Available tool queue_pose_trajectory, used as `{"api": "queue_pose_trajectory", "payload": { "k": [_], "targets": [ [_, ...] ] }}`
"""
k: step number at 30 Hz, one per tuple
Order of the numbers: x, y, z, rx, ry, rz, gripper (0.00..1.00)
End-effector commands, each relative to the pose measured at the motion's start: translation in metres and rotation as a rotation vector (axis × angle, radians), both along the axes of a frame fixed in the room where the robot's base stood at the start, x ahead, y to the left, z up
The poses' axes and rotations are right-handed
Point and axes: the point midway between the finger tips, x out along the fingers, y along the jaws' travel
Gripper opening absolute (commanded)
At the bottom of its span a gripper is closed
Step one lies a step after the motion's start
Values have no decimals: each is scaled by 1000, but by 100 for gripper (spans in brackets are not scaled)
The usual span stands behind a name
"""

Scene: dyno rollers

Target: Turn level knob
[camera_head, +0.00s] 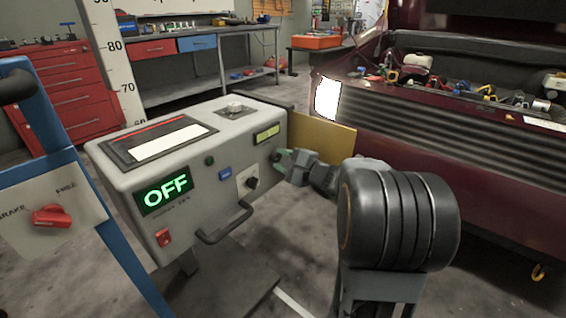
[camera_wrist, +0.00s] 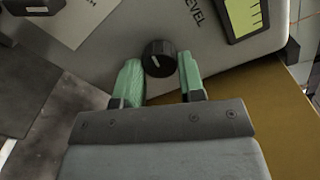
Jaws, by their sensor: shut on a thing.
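The level knob (camera_wrist: 159,58) is a round black dial with a white pointer mark, on the grey face of a control box (camera_head: 225,135). The letters "EVEL" show beside it in the wrist view. My gripper (camera_wrist: 160,77) has green fingers, one on each side of the knob, and is shut on it. In the head view my gripper (camera_head: 283,160) reaches the box's right end, and the knob (camera_head: 276,155) shows small at the fingertips. A yellow-green level display (camera_wrist: 243,15) is close by; it also shows in the head view (camera_head: 267,133).
The box bears a green "OFF" display (camera_head: 166,190), a red switch (camera_head: 163,237), another black knob (camera_head: 251,183) and a handle (camera_head: 226,226). A blue frame with a red brake knob (camera_head: 52,216) stands left. A dark red vehicle (camera_head: 450,150) is at right.

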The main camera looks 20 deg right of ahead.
Motion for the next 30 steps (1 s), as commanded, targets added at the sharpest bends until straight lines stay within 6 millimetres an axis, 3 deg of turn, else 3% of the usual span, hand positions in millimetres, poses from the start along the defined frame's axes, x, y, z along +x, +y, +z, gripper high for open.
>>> {"api": "queue_pose_trajectory", "payload": {
  "k": [8, 9, 16, 25, 30],
  "targets": [
    [0, 0, 0, -1, 1, 0, 13],
    [0, 0, 0, -1, 2, -1, 38],
    [0, 0, 0, 0, 0, -1, 60],
    [-2, -1, 1, 0, 0, -1, 62],
    [-19, -10, 4, 1, 0, -5, 62]
  ]
}}
